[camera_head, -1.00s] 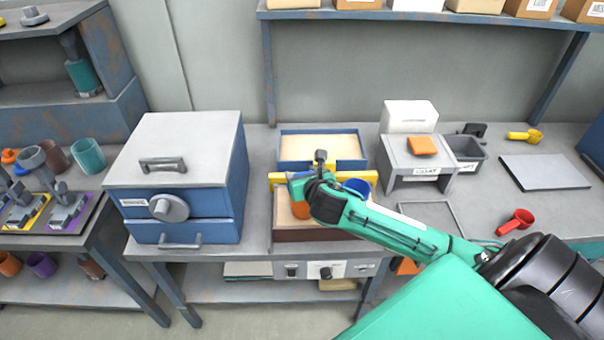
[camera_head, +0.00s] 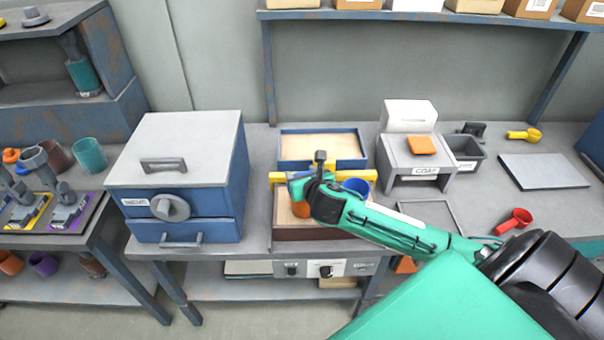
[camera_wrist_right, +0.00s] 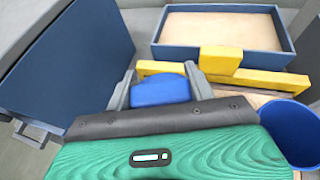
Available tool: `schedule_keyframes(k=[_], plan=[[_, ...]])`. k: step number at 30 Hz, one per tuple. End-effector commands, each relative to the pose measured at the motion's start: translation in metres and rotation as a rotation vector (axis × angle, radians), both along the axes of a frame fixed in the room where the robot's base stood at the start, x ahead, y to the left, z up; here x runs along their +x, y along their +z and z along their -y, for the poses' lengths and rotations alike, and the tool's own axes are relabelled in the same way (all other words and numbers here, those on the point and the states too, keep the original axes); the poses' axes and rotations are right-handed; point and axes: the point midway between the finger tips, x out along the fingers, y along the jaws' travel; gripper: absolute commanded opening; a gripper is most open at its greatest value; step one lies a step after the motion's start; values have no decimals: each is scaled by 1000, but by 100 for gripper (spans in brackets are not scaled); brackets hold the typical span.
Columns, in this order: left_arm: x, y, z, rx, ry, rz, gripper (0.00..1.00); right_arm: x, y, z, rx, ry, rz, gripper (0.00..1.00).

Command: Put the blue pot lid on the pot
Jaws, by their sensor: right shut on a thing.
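My right gripper (camera_head: 308,190) is over the work area at the middle of the bench. In the right wrist view its two grey fingers (camera_wrist_right: 160,84) are shut on a blue piece (camera_wrist_right: 160,93), which looks like the blue lid. Most of that piece is hidden by the gripper. A round blue open vessel (camera_head: 356,185), perhaps the pot, stands just right of the gripper; it also shows in the right wrist view (camera_wrist_right: 290,130). An orange round thing (camera_head: 301,210) shows partly below the gripper. My left gripper is not in view.
A yellow bar (camera_head: 277,178) runs behind the gripper, with a blue-rimmed tray (camera_head: 283,141) beyond it. A blue cabinet (camera_head: 190,160) stands left. A grey stand (camera_head: 388,165) and a red scoop (camera_head: 513,220) are at right.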

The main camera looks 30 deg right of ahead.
Motion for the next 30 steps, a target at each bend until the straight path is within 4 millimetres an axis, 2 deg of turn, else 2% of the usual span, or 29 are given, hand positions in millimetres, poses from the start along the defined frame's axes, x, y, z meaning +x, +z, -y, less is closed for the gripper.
schedule_keyframes(k=[8, 30], plan=[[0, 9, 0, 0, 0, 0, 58, 0, 1, 0, -2, -1, 1, 32], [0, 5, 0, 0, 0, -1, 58, 0, -7, 0, 0, 0, 0, 32]])
